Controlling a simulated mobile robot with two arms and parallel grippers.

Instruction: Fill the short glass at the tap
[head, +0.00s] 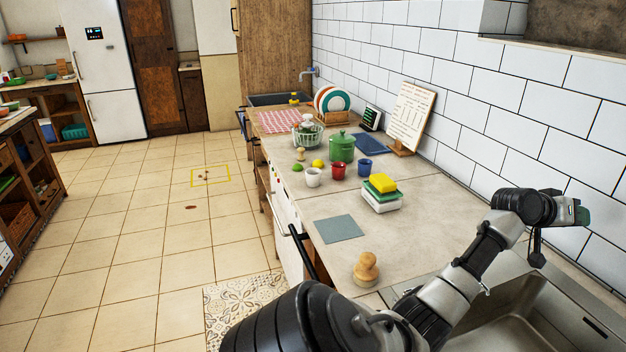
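My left arm reaches in from the bottom to the right side of the head view. My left gripper (540,232) is above the back edge of the near sink (505,325), close to the tiled wall. It is seen from the side, and its fingers are too unclear to tell whether they are open or hold anything. My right gripper is out of view. I cannot make out a short glass. A small tap (312,72) stands at the far sink (280,99). No tap shows at the near sink.
The floor left of the counter is mostly clear.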

